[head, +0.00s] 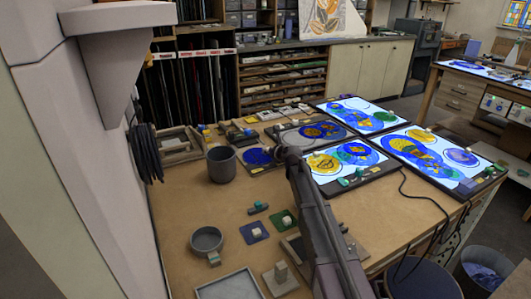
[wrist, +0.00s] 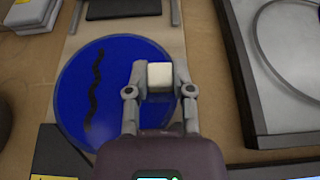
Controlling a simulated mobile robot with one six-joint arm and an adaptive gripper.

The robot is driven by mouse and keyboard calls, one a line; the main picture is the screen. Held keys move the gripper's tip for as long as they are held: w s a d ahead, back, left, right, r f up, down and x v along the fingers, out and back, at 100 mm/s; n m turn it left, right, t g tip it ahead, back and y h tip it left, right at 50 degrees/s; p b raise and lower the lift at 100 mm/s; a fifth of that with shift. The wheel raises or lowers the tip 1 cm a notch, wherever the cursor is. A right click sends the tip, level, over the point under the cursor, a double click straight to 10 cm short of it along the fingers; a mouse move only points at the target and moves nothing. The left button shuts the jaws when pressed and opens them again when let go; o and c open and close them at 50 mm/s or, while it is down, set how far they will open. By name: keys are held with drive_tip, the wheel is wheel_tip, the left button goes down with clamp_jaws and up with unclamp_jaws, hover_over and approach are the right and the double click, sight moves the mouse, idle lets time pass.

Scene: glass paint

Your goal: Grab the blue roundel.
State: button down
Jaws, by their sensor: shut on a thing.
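The blue roundel (wrist: 72,95) is a flat deep-blue disc with a black wavy line. In the wrist view it lies on a pale board (wrist: 160,30). A cream block (wrist: 160,76) stands on its right part. My gripper (wrist: 158,78) is shut on this block, one finger on each side. The fingers and palm hide part of the disc's lower right. In the head view the roundel (head: 256,156) shows just left of my gripper (head: 279,154), whose fingertips are hard to make out. I cannot tell whether the disc is lifted off the board.
Lit panels with coloured glass designs (head: 350,112) stand to the right on the workbench (head: 160,215). A dark grey pot (head: 221,164) is left of the roundel. A round dish (head: 206,240) and small blue and green tiles (head: 253,232) lie nearer. The bench's left-middle has bare room.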

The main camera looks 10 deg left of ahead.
drive_tip(key=shift+r, duration=0.15)
wheel_tip(320, 180, up, 10)
drive_tip(key=p, duration=1)
drive_tip(key=shift+f, duration=0.2)
idle(0.4)
